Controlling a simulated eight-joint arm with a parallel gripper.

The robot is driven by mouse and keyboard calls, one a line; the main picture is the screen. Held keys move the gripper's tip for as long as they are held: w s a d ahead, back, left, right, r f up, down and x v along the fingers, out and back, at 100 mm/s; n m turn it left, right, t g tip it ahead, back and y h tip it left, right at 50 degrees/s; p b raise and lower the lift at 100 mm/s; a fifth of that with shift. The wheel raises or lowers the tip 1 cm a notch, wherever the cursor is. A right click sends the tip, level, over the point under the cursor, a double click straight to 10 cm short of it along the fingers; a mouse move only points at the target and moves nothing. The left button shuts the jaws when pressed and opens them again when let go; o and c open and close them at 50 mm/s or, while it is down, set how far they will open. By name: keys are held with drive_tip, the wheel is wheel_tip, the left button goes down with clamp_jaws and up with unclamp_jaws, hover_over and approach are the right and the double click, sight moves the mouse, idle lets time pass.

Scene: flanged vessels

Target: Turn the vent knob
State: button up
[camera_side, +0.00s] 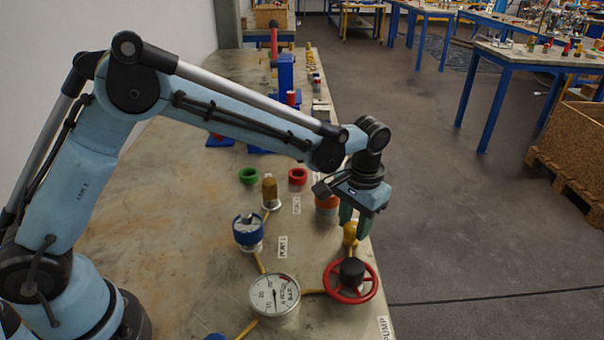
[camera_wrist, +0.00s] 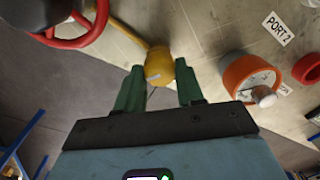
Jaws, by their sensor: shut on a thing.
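A yellow rounded knob (camera_side: 351,232) stands near the right edge of the bench, just behind the red handwheel. My gripper (camera_side: 358,220) points down over it, with green fingers at the knob. In the wrist view the yellow knob (camera_wrist: 159,64) sits between the two green fingertips (camera_wrist: 160,84), and my gripper is shut on it. A small pale mark shows on the knob. The side view partly hides the knob behind the fingers. No label naming the vent is readable.
The red handwheel (camera_side: 350,281) with its black hub is close in front. An orange vessel (camera_wrist: 252,78) stands close beside the gripper. A dial gauge (camera_side: 274,296) and a blue-collared vessel (camera_side: 248,231) stand leftward. Yellow pipes run along the bench. Open floor lies right.

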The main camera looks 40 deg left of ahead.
sight(353, 229)
drive_tip(key=m, duration=0.4)
drive_tip(key=shift+m, duration=2.9)
drive_tip(key=shift+s, duration=0.1)
drive_tip(key=o, duration=1)
drive_tip(key=shift+o, duration=0.2)
wheel_tip(353, 229, up, 12)
drive_tip(key=shift+s+d, duration=0.2)
drive_tip(key=shift+t, duration=0.3)
